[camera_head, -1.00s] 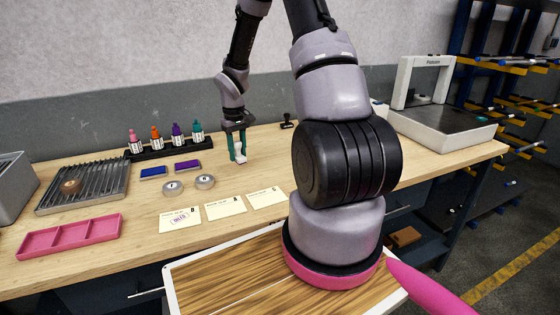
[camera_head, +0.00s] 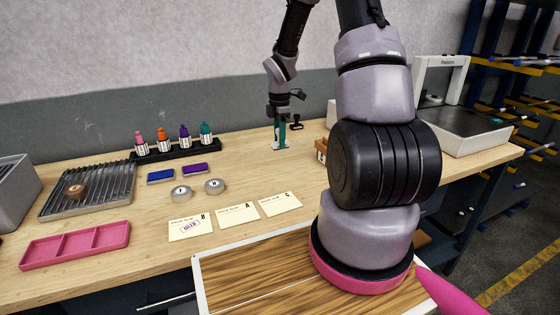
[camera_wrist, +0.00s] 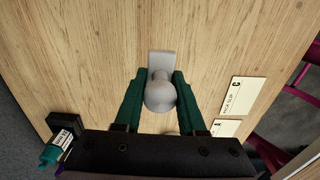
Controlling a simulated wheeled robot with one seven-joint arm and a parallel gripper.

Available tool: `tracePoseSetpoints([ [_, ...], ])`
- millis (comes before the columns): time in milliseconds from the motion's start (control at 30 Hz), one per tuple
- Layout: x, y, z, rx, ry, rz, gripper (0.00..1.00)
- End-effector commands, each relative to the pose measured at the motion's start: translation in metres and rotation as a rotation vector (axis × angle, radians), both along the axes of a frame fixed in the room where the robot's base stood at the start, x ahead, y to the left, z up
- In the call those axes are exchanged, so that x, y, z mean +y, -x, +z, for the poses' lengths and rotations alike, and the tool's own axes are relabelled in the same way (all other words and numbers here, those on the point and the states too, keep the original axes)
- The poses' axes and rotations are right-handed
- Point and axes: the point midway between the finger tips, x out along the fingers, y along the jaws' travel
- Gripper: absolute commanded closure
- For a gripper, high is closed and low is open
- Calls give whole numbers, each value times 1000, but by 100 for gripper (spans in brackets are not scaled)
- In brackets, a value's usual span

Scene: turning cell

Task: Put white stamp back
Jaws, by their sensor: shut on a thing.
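The white stamp (camera_wrist: 160,95) is between the green fingers of my gripper (camera_wrist: 158,98) in the wrist view. Its round knob faces the camera, and part of its rectangular base shows beyond it. In the head view my gripper (camera_head: 279,134) points down over the back part of the bench, shut on the stamp. The stamp's pale base (camera_head: 280,146) shows at the fingertips, close to the bench top. I cannot tell whether it touches the wood.
A wooden holder (camera_head: 321,150) stands right of my gripper, partly hidden by my arm. Ink bottles (camera_head: 185,141) stand in a black rack at left. Two ink pads (camera_head: 161,175), two round tins (camera_head: 181,192) and three paper slips (camera_head: 238,214) lie nearer. Bare bench surrounds the gripper's front.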

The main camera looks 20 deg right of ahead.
Motion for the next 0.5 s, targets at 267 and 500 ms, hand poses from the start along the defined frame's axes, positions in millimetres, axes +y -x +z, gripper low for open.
tracePoseSetpoints([
  [267,0,0,-34,0,0,-1,96],
  [500,0,1,-65,3,1,-1,96],
])
